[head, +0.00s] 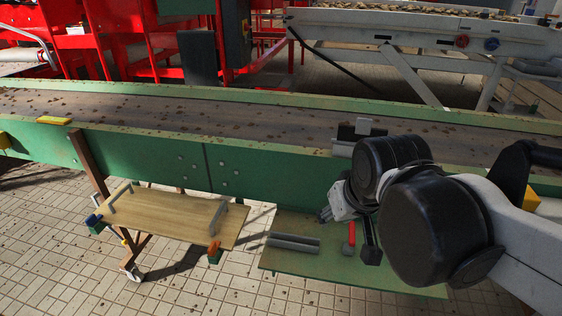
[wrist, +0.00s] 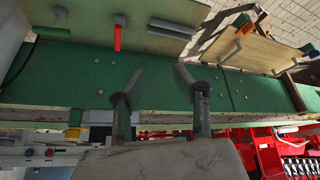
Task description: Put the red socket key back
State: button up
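The red socket key (head: 351,236) lies on the green shelf (head: 300,270) below the conveyor, between a grey double bar and a dark block-ended piece. In the wrist view the red key (wrist: 117,37) is at the upper left, beyond my fingers. My gripper (head: 335,207) is above the shelf in front of the conveyor's green side, partly hidden by my own arm in the head view. In the wrist view my gripper (wrist: 160,75) has its two fingers well apart, with nothing between them. It is apart from the key.
The grey double bar (head: 293,243) and dark block-ended piece (head: 371,256) flank the key. A wooden board (head: 165,218) with grey brackets and blue and orange end pieces is to the left. The conveyor (head: 240,165) runs behind. Tiled floor lies in front.

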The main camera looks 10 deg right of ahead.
jog(key=s, duration=0.1)
jog(key=s+a+t, duration=0.1)
jog(key=s+a, duration=0.1)
jog(key=shift+r, duration=0.25)
notch_tip(320, 180, up, 3)
jog(key=shift+f+p, duration=0.2)
jog(key=shift+p, duration=1.05)
jog(key=shift+o, duration=0.2)
